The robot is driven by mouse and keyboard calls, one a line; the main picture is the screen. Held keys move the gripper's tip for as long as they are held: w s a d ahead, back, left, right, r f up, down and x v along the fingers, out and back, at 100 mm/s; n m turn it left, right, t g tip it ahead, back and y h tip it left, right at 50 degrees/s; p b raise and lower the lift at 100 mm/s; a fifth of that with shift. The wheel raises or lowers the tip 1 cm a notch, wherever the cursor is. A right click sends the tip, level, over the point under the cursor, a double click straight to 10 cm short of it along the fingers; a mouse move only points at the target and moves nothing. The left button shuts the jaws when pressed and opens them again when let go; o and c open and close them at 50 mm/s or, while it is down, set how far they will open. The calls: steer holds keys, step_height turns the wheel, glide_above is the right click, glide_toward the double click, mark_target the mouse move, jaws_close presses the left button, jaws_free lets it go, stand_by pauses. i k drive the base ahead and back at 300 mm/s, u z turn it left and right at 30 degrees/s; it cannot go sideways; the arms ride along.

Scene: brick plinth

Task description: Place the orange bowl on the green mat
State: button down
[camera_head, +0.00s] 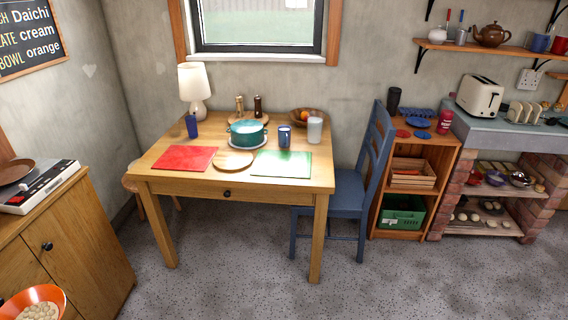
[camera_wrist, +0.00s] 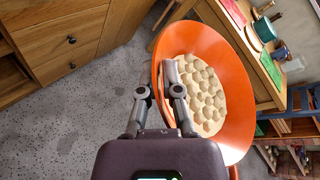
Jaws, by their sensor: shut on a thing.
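The orange bowl (camera_head: 14,305) is at the bottom left corner of the head view, partly cut off. It also fills the middle of the wrist view (camera_wrist: 235,70) and holds many pale round pieces. My gripper (camera_wrist: 160,92) is shut on the near rim of the bowl, which is held above the floor. My gripper does not show in the head view. The green mat (camera_head: 282,164) lies flat at the right front of the wooden table, with nothing on it, well away from the bowl.
The wooden table (camera_head: 235,187) also bears a red mat (camera_head: 185,158), a round board (camera_head: 233,159), a teal pot (camera_head: 246,133), cups and a lamp (camera_head: 194,90). A blue chair (camera_head: 345,190) stands at its right. A cabinet (camera_head: 80,230) is at left. Floor in front is clear.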

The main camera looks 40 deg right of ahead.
mark_target(282, 163)
steer(key=u, duration=0.85)
steer(key=k, duration=0.1)
steer(key=z, duration=2.3)
steer(key=i, duration=1)
steer(key=z, duration=0.05)
steer(key=k, duration=0.15)
steer(key=z, duration=0.1)
